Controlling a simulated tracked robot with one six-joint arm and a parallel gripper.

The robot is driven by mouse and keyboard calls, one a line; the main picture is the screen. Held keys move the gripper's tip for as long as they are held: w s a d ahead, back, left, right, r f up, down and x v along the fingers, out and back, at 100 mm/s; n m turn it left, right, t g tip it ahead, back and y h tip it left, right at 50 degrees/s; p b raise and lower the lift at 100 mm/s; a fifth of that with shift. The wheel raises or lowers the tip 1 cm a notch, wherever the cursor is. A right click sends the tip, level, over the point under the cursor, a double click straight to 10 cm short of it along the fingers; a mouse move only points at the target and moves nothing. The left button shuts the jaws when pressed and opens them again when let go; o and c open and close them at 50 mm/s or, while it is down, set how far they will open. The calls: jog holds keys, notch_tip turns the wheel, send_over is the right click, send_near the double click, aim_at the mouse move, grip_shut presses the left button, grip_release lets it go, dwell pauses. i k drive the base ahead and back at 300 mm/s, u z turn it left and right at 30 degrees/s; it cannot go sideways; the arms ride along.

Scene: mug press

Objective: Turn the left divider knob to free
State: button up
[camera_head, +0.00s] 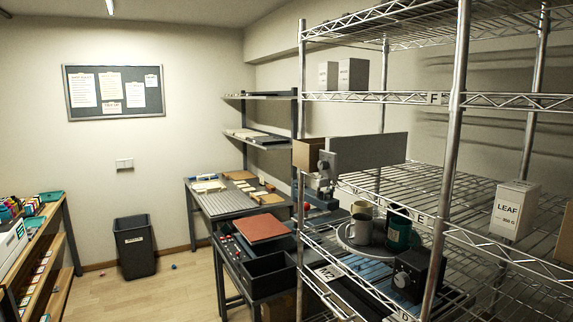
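A flat grey upright panel (370,152), which looks like a divider, stands at the left part of the wire rack. At its left end is a small grey metal fitting (323,172) with a rounded part that may be a knob; its setting is too small to read. A dark box (418,275) with a round dial on its face sits lower on the rack; I cannot tell if it belongs to a divider. My gripper is not in view.
Cups and a green canister (398,231) stand on a round tray (350,243) in the rack. Chrome posts (450,150) cross in front of the shelves. A white LEAF box (514,210) stands at right. A bin (135,247) stands by the wall, with open floor before it.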

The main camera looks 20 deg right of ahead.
aim_at(324, 165)
jog(key=u, duration=0.3)
jog(key=i, duration=0.7)
jog(key=u, duration=0.55)
jog(key=i, duration=0.8)
jog(key=u, duration=0.25)
